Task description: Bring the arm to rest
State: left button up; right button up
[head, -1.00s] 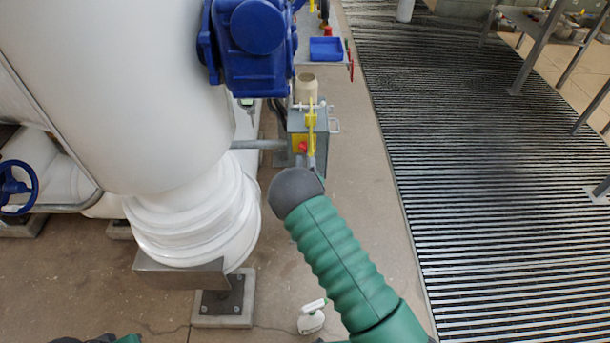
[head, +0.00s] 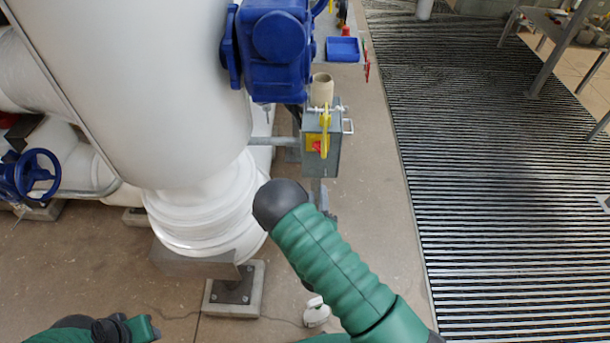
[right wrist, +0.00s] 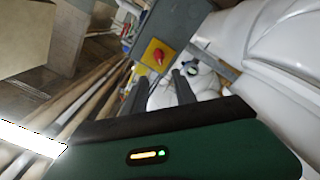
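My right arm, in a green ribbed sleeve (head: 330,255), reaches up from the bottom right of the head view to a dark round joint (head: 280,205). The right gripper (head: 326,198) is mostly hidden behind this joint, below the grey control box (head: 325,165). In the right wrist view, the two dark fingers (right wrist: 160,92) stand apart with nothing held between them. The box's red knob (right wrist: 159,57) on its yellow plate is beyond the fingertips, apart from them. A green and dark part of my left arm (head: 100,330) shows at the bottom left; its gripper does not show.
A large white pipe (head: 140,90) with a blue actuator (head: 275,45) stands left of the box. A beige cup (head: 322,90) and blue tray (head: 342,49) are behind it. A white spray bottle (head: 316,313) is on the floor.

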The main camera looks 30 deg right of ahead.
jog(key=a+r+m+g+y, duration=0.1)
jog(key=a+m+g+y, duration=0.3)
jog(key=a+g+y, duration=0.3)
jog(key=s+a+r+n+g+y, duration=0.1)
jog(key=s+a+r+g, duration=0.2)
jog(key=s, duration=0.5)
jog(key=s+a+r+g+y, duration=0.2)
jog(key=s+a+r, duration=0.1)
jog(key=s, duration=0.5)
jog(key=w+p+v, duration=0.2)
jog(key=p+v, duration=0.9)
jog(key=w+r+p+v, duration=0.1)
jog(key=w+p+v, duration=0.2)
jog(key=p+v, duration=0.9)
jog(key=shift+r+g, duration=0.3)
jog(key=shift+r, duration=0.05)
